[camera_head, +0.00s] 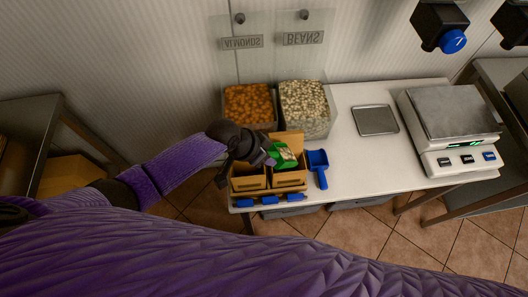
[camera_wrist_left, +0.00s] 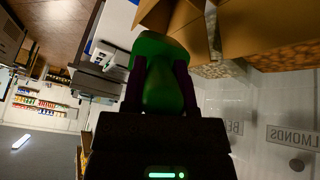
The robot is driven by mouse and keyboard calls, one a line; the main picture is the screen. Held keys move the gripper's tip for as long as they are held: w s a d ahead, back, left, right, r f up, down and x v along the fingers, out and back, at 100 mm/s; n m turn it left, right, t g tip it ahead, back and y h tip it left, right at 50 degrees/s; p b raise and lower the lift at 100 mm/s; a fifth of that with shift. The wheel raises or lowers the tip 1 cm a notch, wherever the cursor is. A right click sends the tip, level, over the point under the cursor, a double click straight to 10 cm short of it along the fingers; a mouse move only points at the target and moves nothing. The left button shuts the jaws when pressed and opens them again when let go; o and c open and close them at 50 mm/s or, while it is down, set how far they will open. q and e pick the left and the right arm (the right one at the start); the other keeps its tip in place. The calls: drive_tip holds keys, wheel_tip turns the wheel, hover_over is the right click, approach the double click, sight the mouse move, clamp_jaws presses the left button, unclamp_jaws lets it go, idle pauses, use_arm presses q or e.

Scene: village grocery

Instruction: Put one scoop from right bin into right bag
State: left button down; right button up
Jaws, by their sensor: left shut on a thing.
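The right bin (camera_head: 322,131), under the BEANS sign, holds pale beans. The left bin (camera_head: 233,117), under the ALMONDS sign, holds orange-brown almonds. The right bag (camera_head: 290,183) is an open brown paper bag at the table's front edge, beside the left bag (camera_head: 247,184). The green scoop also fills the middle of the left wrist view (camera_wrist_left: 162,75), with brown bag flaps close by. How deep the scoop sits is unclear. My right gripper is out of view.
A blue scoop (camera_head: 318,168) lies on the white table (camera_head: 362,165) just right of the right bag. A metal tray (camera_head: 375,120) and a scale (camera_head: 455,115) stand further right. Blue clips (camera_head: 270,200) line the front edge.

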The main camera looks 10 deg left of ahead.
use_arm(q)
drive_tip(key=shift+w+d+r+g+y+p, duration=0.6)
drive_tip(key=shift+d+r+y+p, duration=0.1)
drive_tip(key=shift+d+p, duration=0.1)
drive_tip(key=shift+w+d+g+y+b, duration=0.4)
drive_tip(key=shift+w+d+g+y, duration=0.2)
drive_tip(key=shift+d+g+y, duration=0.25)
drive_tip(key=shift+w+d+r+y, duration=0.1)
drive_tip(key=shift+y, duration=0.25)
drive_tip(key=shift+r, duration=0.1)
